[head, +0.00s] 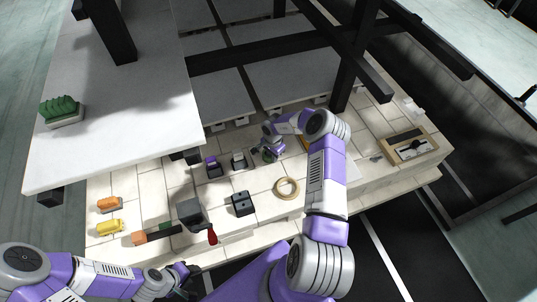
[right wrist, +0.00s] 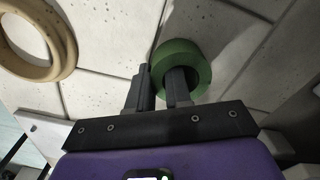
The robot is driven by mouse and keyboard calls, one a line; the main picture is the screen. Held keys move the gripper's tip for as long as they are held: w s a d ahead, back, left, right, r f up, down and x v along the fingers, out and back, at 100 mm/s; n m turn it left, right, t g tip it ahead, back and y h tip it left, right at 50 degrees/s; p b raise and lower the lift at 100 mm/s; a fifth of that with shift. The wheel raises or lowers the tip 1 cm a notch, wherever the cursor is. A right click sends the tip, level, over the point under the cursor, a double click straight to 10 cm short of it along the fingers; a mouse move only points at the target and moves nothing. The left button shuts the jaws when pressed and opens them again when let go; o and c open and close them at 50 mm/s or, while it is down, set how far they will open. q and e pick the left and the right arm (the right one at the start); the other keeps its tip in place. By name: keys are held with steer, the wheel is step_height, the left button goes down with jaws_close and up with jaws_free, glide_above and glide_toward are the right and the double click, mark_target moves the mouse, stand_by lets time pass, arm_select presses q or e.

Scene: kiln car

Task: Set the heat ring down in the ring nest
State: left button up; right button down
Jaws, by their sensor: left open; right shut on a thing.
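The heat ring, a thick green ring (right wrist: 203,66), is in my right gripper in the right wrist view. One finger of my right gripper (right wrist: 162,76) passes into the ring's hole and the other is outside its wall, so the jaws are shut on the wall. In the head view my right gripper (head: 268,152) is at the far part of the tiled deck, with the green ring barely visible. A flat tan ring (head: 287,198), which looks like the ring nest, lies nearer on the deck. It also shows in the right wrist view (right wrist: 67,42), left of and apart from the green ring. My left gripper (head: 184,274) is open at lower left.
A black block (head: 242,205) stands left of the tan ring. Small dark holders (head: 213,167) are behind it. A grey block with a red-handled tool (head: 194,213), orange and yellow pieces (head: 109,228) lie left. Black posts (head: 345,80) and a wooden tray (head: 411,147) are right.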

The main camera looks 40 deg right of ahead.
steer(key=shift+r+p, duration=0.7)
steer(key=shift+r, duration=0.05)
steer(key=shift+r+p, duration=2.1)
steer(key=shift+r, duration=0.3)
steer(key=shift+s, duration=0.4)
steer(key=s+a+r+n+p, duration=0.2)
steer(key=s+n+p, duration=0.3)
steer(key=s, duration=1)
steer(key=shift+a+r+n+p, duration=0.15)
steer(key=shift+r+n+p, duration=0.15)
steer(key=shift+r+n, duration=0.35)
steer(key=shift+s, duration=0.1)
